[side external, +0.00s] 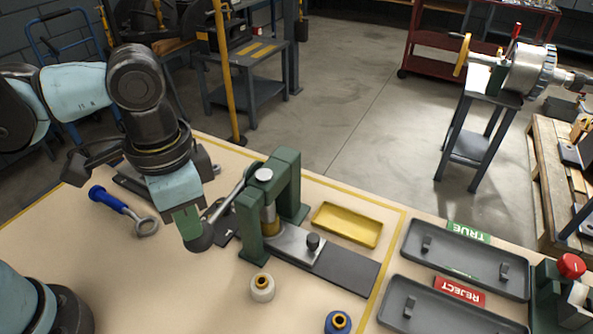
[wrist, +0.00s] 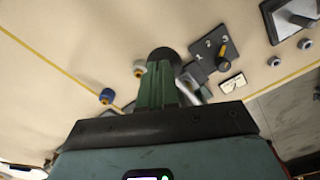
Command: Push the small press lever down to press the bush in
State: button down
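The small press (side external: 286,190) is a green frame on the bench with a silver ram on top. A brass-coloured part, perhaps the bush (side external: 271,228), shows under the ram, partly hidden by the frame. Exact contact is hidden.
A white collar with a brass ring (side external: 262,288) and a blue one (side external: 338,323) stand in front of the press. A yellow tray (side external: 347,226) lies behind. Grey trays (side external: 465,258) are at the right. A blue-handled tool (side external: 125,209) lies left of my gripper.

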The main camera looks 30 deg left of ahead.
notch_tip(320, 180, up, 10)
jog(key=shift+r, duration=0.15)
dwell(0.8)
jog(key=w+a+f+n+t, duration=0.3)
jog(key=a+f, duration=0.2)
jog(key=a, duration=0.3)
jog(key=w+a+f+n+t, duration=0.3)
jog(key=w+a+f+t, duration=0.1)
jog(key=a, duration=0.4)
jog(key=shift+f, duration=0.65)
